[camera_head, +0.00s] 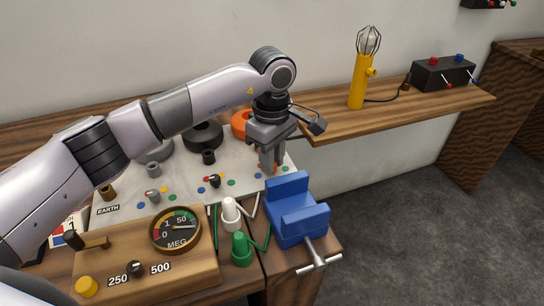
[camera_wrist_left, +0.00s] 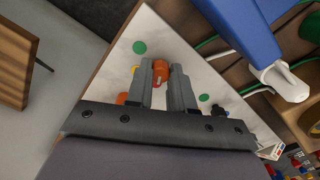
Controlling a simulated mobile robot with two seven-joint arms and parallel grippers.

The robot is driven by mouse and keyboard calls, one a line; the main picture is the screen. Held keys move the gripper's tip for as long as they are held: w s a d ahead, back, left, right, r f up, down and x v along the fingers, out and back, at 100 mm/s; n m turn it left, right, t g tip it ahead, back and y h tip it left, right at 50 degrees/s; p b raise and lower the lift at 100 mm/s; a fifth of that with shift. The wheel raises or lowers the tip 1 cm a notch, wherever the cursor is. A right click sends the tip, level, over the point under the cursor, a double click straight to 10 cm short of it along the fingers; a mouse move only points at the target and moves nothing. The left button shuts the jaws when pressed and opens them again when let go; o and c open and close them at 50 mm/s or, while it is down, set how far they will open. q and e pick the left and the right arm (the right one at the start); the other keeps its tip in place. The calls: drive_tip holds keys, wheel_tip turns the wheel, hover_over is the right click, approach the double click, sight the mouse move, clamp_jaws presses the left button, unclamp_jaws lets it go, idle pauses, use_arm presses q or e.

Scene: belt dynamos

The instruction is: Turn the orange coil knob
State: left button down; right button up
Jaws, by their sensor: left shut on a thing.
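The orange coil knob (camera_wrist_left: 160,70) sits low on the white panel, between the two fingers of my left gripper (camera_wrist_left: 161,82) in the left wrist view. The fingers are shut on it. In the head view my left gripper (camera_head: 270,163) points down at the panel's right end, and its fingers hide most of the knob. The orange coil (camera_head: 240,124) stands just behind, partly covered by my gripper. My right gripper is in neither view.
A blue vise (camera_head: 297,209) stands close in front of my left gripper. White (camera_head: 230,212) and green (camera_head: 241,248) plugs with cables lie nearby. A meter (camera_head: 175,230) is at front left. A shelf at right holds a yellow caged lamp (camera_head: 357,80) and a black box (camera_head: 443,74).

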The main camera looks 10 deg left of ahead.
use_arm(q)
drive_tip(key=shift+n, duration=0.4)
drive_tip(key=n+b, duration=0.1)
drive_tip(key=n, duration=0.3)
drive_tip(key=shift+n+b, duration=0.3)
drive_tip(key=shift+b, duration=0.05)
drive_tip(key=n, duration=0.4)
drive_tip(key=shift+b, duration=0.4)
drive_tip(key=shift+n, duration=1.2)
drive_tip(key=shift+r, duration=0.1)
drive_tip(key=c, duration=1)
unclamp_jaws()
